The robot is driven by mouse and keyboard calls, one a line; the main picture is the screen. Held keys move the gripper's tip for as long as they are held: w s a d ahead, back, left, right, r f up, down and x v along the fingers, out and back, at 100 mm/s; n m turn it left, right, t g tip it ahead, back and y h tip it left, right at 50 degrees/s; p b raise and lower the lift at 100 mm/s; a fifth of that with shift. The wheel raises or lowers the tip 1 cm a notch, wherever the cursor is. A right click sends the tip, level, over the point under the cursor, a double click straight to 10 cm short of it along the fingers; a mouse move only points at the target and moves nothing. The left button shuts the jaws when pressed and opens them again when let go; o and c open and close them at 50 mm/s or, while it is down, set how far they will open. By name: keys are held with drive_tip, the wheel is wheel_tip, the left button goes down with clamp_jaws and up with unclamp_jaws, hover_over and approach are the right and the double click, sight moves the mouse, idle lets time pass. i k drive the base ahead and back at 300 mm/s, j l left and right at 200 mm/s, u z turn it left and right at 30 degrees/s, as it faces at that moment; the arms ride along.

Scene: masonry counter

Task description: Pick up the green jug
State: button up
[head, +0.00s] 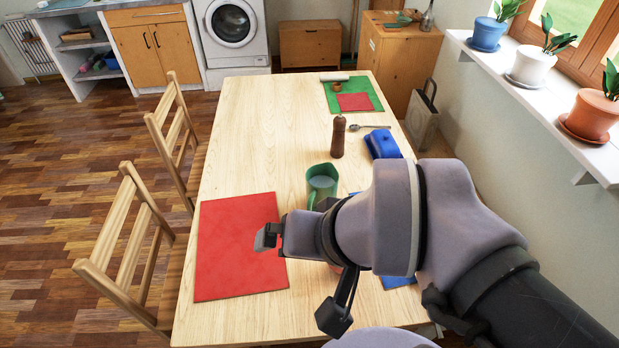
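The green jug (322,180) stands upright on the wooden table, near the middle of the head view. Its open top shows, and its lower part is close behind my arm in the picture. My gripper (268,237) is to the left of and nearer than the jug in the picture, over the red mat. It appears apart from the jug. I see it from the side, and its finger opening is not clear. I see nothing held in it.
The table (262,130) carries a red mat (235,270), a brown pepper mill (338,138), a blue butter dish (382,145), a spoon (370,127) and a green mat (370,85). Chairs (125,230) stand along the left. Potted plants (590,115) line the sill. My arm hides the table's right side.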

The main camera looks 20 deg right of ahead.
sight(322, 179)
drive_tip(key=k+l, duration=0.1)
drive_tip(key=l, duration=0.4)
drive_tip(key=l+u, duration=0.2)
drive_tip(key=k+l+u, duration=0.2)
drive_tip(key=l, duration=0.2)
drive_tip(key=l+u, duration=0.2)
drive_tip(key=k+l, duration=0.05)
